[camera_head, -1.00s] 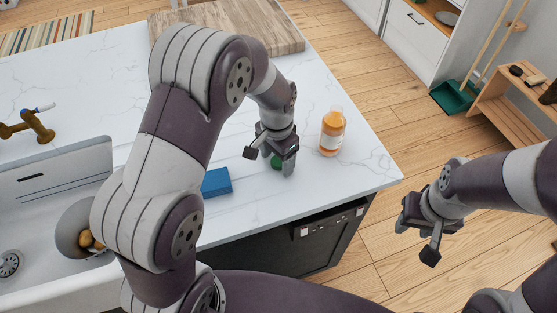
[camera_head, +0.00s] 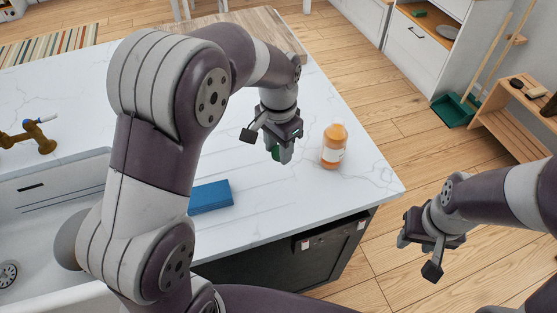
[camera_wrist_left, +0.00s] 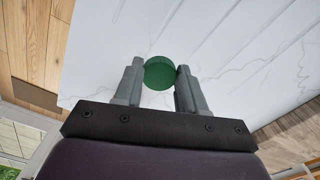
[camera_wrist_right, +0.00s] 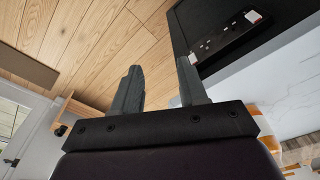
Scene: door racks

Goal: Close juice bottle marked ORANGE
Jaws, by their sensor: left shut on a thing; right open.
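The juice bottle (camera_head: 333,147) holds orange juice and stands upright on the white counter near its right corner. Its label faces partly away, so I cannot read it. A green round cap (camera_wrist_left: 160,73) is held between the fingertips of my left gripper (camera_head: 280,152), which is shut on it above the counter, just left of the bottle. Only a sliver of the cap (camera_head: 275,153) shows in the head view. My right gripper (camera_head: 424,252) is open and empty, off the counter's right side above the floor.
A blue block (camera_head: 210,197) lies on the counter (camera_head: 365,185) near its front edge. A sink (camera_head: 60,195) with a brass tap (camera_head: 30,138) is at the left. A wooden board (camera_head: 262,22) lies at the back. The counter around the bottle is clear.

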